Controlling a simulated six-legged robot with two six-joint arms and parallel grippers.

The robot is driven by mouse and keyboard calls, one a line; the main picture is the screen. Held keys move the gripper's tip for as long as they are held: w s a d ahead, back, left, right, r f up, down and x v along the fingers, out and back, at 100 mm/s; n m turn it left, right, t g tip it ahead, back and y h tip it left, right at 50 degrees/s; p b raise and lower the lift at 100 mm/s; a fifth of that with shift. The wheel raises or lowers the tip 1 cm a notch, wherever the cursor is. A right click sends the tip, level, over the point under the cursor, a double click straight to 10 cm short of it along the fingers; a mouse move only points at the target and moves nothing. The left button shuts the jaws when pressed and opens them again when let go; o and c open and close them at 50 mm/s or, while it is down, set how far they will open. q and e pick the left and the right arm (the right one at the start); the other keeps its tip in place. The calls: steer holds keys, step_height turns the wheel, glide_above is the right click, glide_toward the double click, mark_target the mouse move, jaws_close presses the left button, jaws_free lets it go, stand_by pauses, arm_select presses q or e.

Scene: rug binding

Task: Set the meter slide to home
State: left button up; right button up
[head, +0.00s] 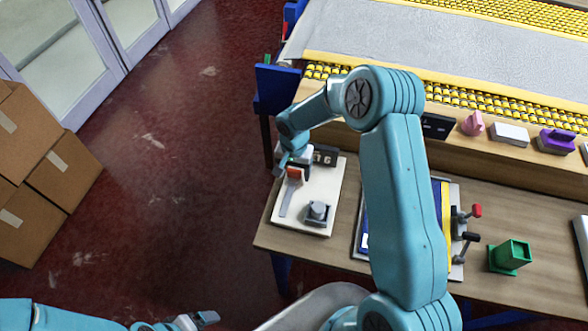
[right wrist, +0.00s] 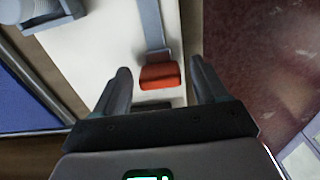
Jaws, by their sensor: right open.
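The meter slide, an orange-red block (head: 294,173), sits on a grey track (head: 287,198) on a white panel (head: 328,193). It is at the track's end nearer the small dark number display (head: 325,156). In the right wrist view the slide (right wrist: 160,76) lies between the fingertips of my right gripper (right wrist: 158,72), with gaps on both sides. The right gripper is open, and in the head view (head: 291,163) it is over the display end of the track, partly hidden by its arm. My left gripper (head: 205,318) is low in the head view, away from the panel; its jaws are unclear.
A grey knob (head: 318,212) stands on the panel beside the track. A blue-and-yellow board (head: 446,215), levers (head: 470,212) and a green holder (head: 511,255) are to the right. Behind rises a ledge with small items.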

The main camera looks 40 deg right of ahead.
jaws_close()
steer(key=shift+w+d+f+b, duration=0.25)
steer(key=shift+w+d+b, duration=0.2)
steer(key=shift+b, duration=0.55)
steer(key=shift+d+r, duration=0.15)
steer(key=shift+r, duration=0.2)
jaws_free()
steer(key=shift+w, duration=0.1)
steer(key=shift+d+f, duration=0.1)
steer(key=shift+r, duration=0.25)
step_height(320, 180, up, 16)
steer(key=b, duration=0.2)
